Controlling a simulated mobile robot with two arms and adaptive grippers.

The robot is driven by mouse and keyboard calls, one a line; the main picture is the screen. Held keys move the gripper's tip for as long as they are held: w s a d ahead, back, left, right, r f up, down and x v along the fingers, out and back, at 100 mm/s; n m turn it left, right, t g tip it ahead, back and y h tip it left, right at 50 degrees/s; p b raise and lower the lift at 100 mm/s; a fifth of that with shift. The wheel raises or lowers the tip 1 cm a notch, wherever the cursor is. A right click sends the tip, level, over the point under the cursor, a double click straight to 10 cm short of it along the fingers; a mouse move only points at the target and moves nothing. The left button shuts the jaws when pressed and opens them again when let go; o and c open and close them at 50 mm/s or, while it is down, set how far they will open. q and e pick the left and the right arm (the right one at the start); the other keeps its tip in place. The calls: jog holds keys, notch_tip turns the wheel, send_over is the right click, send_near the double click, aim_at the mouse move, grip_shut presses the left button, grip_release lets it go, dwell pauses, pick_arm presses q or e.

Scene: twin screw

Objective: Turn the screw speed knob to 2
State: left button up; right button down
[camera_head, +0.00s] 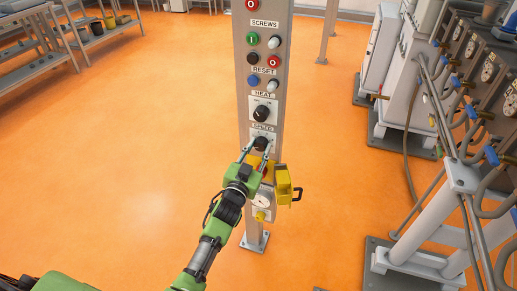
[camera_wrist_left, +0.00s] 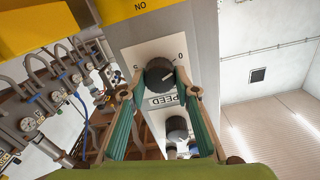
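The screw speed knob (camera_head: 261,143) is a black round knob on the grey control post, under the SPEED label (camera_head: 263,127). In the left wrist view, which is upside down, the knob (camera_wrist_left: 159,73) sits on a white plate with a 0 at the right. Its exact setting is too small to read. My left gripper (camera_head: 260,148) reaches up from below, with one finger on each side of the knob. My right gripper is not in view.
The heat knob (camera_head: 262,113) is just above the speed knob. Coloured buttons (camera_head: 253,60) sit higher on the post. A yellow box (camera_head: 283,184) sticks out below, right beside my left gripper. Machinery with hoses (camera_head: 460,180) stands at the right. The orange floor at the left is clear.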

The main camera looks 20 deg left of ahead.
pick_arm(q)
jog(key=shift+m, duration=0.4)
jog(key=m, duration=0.4)
jog(key=shift+b, duration=0.35)
jog(key=m, duration=0.4)
jog(key=shift+f+m+b, duration=0.1)
jog(key=shift+m+b, duration=0.2)
jog(key=shift+b, duration=0.1)
jog(key=m, duration=0.4)
jog(key=shift+b, duration=0.4)
jog(key=shift+m, duration=2.2)
jog(key=o, duration=1.1)
